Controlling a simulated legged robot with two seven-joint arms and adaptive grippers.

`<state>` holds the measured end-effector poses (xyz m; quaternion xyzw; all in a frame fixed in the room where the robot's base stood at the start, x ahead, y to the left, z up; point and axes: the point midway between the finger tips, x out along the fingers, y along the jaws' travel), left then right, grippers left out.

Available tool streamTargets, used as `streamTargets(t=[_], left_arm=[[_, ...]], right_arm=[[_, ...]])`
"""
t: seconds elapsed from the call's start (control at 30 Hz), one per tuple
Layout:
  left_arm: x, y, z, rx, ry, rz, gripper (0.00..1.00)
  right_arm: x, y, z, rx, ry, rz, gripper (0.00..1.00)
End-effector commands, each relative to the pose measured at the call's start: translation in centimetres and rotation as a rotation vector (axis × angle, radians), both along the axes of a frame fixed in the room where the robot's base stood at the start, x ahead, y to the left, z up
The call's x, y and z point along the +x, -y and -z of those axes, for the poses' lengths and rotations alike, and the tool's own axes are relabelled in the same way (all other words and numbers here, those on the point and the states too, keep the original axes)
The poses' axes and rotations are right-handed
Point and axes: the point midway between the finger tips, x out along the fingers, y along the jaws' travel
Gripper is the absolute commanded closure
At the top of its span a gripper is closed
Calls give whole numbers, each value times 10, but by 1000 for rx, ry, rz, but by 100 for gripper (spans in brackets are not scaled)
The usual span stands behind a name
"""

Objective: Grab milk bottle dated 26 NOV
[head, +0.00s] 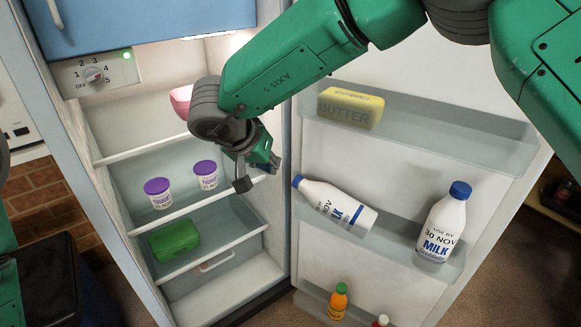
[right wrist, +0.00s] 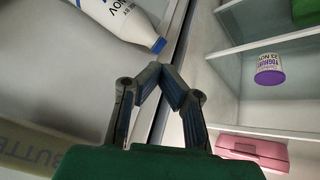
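A white milk bottle with a blue cap (head: 340,207) lies tilted in the fridge door's middle shelf, cap toward the left. Its label shows NOV, but I cannot read the day. It also shows in the right wrist view (right wrist: 122,17), beyond the fingers. A second milk bottle (head: 441,228) stands at the right end of that shelf; its label appears to read 30 NOV. My right gripper (head: 244,183) is left of the tilted bottle's cap, apart from it. In the right wrist view, its fingertips (right wrist: 161,70) meet with nothing between them. My left gripper is out of view.
Butter (head: 350,108) sits on the door shelf above. Inside the fridge are two yoghurt tubs (head: 159,193), a green box (head: 174,240) and a pink item (head: 181,101). Shelf edges lie close to my right gripper.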

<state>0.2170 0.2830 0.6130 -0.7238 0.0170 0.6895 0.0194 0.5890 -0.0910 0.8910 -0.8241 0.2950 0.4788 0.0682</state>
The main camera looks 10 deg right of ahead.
Motion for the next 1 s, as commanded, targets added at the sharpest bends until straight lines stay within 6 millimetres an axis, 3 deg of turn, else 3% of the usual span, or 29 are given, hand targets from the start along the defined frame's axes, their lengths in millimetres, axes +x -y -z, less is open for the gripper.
streamTargets(t=[0.3,0.63,0.67,0.87,0.9,1.0], left_arm=[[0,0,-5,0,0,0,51],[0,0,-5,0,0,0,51],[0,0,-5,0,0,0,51],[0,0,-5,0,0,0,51],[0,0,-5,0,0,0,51],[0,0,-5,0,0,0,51]], right_arm=[[7,-26,-8,158,44,0,100],[8,-28,-10,169,52,0,100],[8,-28,-10,169,53,0,95],[8,-28,-10,167,52,0,24],[8,-28,-10,167,52,0,20],[8,-28,-10,167,53,-1,20]])
